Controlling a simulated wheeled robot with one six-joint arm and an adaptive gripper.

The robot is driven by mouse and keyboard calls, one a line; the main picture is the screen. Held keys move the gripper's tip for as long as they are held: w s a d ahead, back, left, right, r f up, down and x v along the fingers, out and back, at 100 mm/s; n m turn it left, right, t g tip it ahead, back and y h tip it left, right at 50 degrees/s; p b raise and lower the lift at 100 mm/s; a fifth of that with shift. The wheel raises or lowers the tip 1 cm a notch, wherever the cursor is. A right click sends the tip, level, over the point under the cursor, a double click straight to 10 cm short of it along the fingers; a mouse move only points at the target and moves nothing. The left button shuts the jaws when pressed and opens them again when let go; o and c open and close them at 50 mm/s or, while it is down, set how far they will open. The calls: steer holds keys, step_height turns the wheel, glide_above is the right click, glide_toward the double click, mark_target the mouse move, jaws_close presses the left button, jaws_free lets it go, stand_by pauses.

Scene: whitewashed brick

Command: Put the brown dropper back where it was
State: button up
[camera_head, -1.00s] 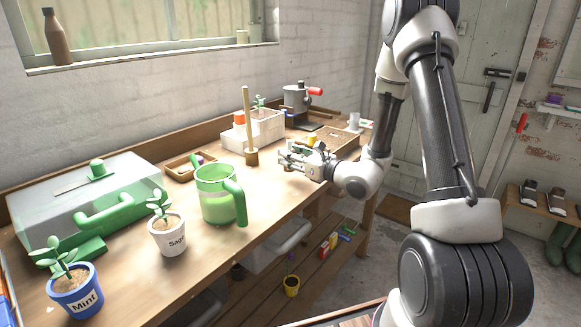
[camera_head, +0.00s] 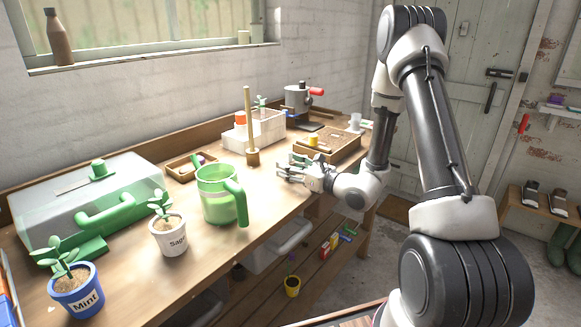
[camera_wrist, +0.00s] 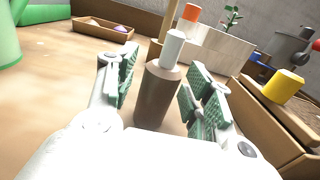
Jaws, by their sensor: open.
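The brown dropper (camera_wrist: 157,95), a brown bottle with a pale grey-white top, shows in the wrist view. It stands upright or slightly tilted between the two fingers of my open gripper (camera_wrist: 165,95). Gaps show between the dropper and the green-padded fingers on both sides. In the head view my gripper (camera_head: 288,170) is low over the bench's front part, and I cannot make out the dropper there.
A brown stand with a tall wooden stick (camera_head: 248,115) is behind my gripper. A wooden tray (camera_head: 345,150) with a yellow item (camera_head: 313,141) lies to its right. A white planter box (camera_head: 262,132) stands farther back. A green jug (camera_head: 217,200) is to the left.

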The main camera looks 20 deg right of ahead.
steer(key=shift+r, duration=0.15)
steer(key=v, duration=1.2)
steer(key=s+a+r+n+g+y, duration=0.5)
steer(key=s+a+r+n+g, duration=0.2)
steer(key=s+a+n+g, duration=0.3)
steer(key=s+d+r+n+g+h, duration=0.1)
steer(key=s+n+g+h, duration=0.2)
steer(key=s+n, duration=0.25)
steer(key=s+d+n+g+h, duration=0.2)
steer(key=s+n, duration=0.2)
steer(key=s, duration=0.3)
steer(key=s+d+r+n+t+h, duration=0.1)
steer(key=d+r+n+t+h, duration=0.1)
steer(key=d+r+n+h, duration=0.2)
steer(key=d+r+n+t+h, duration=0.2)
steer(key=d+r+n+h, duration=0.2)
steer(key=d, duration=0.6)
steer(key=n+h, duration=0.1)
steer(key=h, duration=0.1)
steer(key=shift+s+d+r+t+h, duration=0.3)
steer(key=shift+s+d+r+t, duration=0.1)
